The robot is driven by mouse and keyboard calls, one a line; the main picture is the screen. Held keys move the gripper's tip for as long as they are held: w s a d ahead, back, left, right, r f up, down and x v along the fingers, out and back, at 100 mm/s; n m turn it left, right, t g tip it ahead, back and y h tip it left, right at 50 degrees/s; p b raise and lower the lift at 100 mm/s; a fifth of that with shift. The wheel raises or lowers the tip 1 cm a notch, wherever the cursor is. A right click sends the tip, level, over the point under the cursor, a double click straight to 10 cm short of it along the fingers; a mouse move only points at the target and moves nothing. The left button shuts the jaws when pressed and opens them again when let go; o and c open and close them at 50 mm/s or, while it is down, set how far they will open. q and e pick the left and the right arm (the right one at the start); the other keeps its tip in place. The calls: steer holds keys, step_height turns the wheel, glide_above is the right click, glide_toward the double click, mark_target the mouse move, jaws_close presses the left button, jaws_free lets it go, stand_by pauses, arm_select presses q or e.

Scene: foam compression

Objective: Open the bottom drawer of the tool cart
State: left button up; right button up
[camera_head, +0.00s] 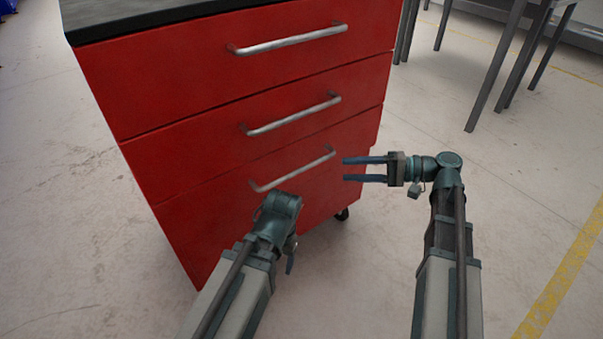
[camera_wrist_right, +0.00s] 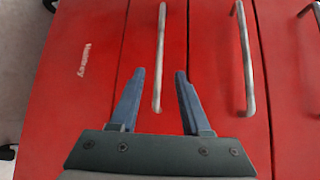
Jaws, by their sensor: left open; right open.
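The red tool cart (camera_head: 165,95) stands in front of me with its drawers closed. The handle of its lowest visible drawer (camera_head: 290,170) is a silver bar, which also shows in the right wrist view (camera_wrist_right: 160,60). My right gripper (camera_head: 344,169) is open, just right of that handle's right end in the head view. In the right wrist view its two blue fingers (camera_wrist_right: 159,74) are either side of the handle, apart from it. My left gripper (camera_head: 290,264) is below the handle, open, with its fingers mostly hidden by its own wrist.
Two higher drawers have silver handles (camera_head: 290,41) and (camera_head: 292,115). A panel with pale lettering (camera_wrist_right: 84,60) lies below the lowest handle. A black caster (camera_head: 342,214) shows under the cart. Grey table legs (camera_head: 497,70) stand at the back right. The floor between is clear.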

mark_target(305, 170)
steer(key=a, duration=0.4)
steer(key=w+a+f+b, duration=0.1)
steer(key=a, duration=0.3)
steer(key=w+a+f, duration=0.1)
steer(key=a, duration=0.4)
steer(key=shift+b, duration=0.4)
jaws_close()
stand_by(0.7)
